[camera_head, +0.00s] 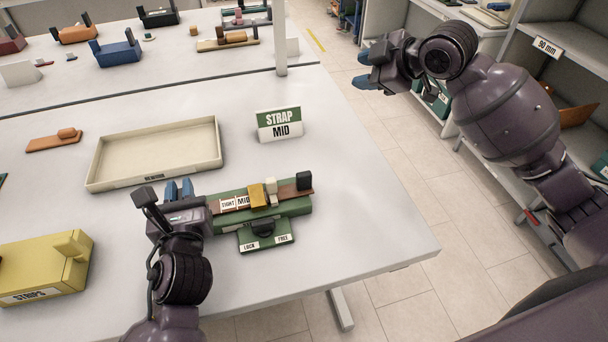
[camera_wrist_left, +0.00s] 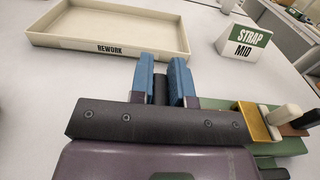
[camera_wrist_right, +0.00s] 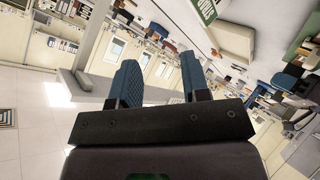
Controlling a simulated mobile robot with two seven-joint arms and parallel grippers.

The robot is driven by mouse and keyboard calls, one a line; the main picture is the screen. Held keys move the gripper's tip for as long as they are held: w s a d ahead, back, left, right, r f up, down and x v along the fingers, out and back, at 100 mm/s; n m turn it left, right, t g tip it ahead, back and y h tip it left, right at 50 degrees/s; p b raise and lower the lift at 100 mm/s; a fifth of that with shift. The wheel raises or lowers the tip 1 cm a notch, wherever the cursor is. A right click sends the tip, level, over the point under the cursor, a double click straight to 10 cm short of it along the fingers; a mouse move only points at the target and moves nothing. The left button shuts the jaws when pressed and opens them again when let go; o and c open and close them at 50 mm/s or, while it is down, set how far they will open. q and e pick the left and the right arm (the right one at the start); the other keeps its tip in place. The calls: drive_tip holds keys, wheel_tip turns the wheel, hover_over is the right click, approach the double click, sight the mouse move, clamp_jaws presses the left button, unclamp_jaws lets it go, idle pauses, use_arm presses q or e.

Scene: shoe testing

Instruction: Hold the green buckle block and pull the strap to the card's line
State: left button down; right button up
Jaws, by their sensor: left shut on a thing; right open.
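The green buckle block (camera_head: 292,209) lies near the table's front right, with a gold buckle (camera_head: 258,196) and a cream peg (camera_head: 271,192). The brown strap (camera_head: 289,190) runs along its top to a black end tab (camera_head: 304,181). White marks read TIGHT and MID left of the buckle. The STRAP MID card (camera_head: 279,125) stands behind. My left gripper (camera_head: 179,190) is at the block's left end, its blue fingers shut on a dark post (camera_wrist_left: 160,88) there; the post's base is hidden. My right gripper (camera_head: 366,70) is open and empty, off the table's right side.
A black lever (camera_head: 263,228) sits on the block's front plate, between LOCK and FREE labels. An empty REWORK tray (camera_head: 155,152) lies behind my left gripper, and a yellow STRIPS box (camera_head: 45,268) at left. A white post (camera_head: 281,38) rises at the back; shelves stand at right.

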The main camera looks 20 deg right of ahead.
drive_tip(key=s+a+r+n+g, duration=0.1)
drive_tip(key=a+r+n, duration=0.1)
drive_tip(key=a+r, duration=0.55)
drive_tip(key=n+g, duration=0.1)
drive_tip(key=g, duration=0.8)
approach(307, 173)
drive_tip(key=shift+h, duration=0.5)
drive_tip(key=x, duration=0.7)
drive_tip(key=a+x, duration=0.1)
drive_tip(key=x, duration=0.3)
drive_tip(key=shift+r, duration=0.1)
clamp_jaws()
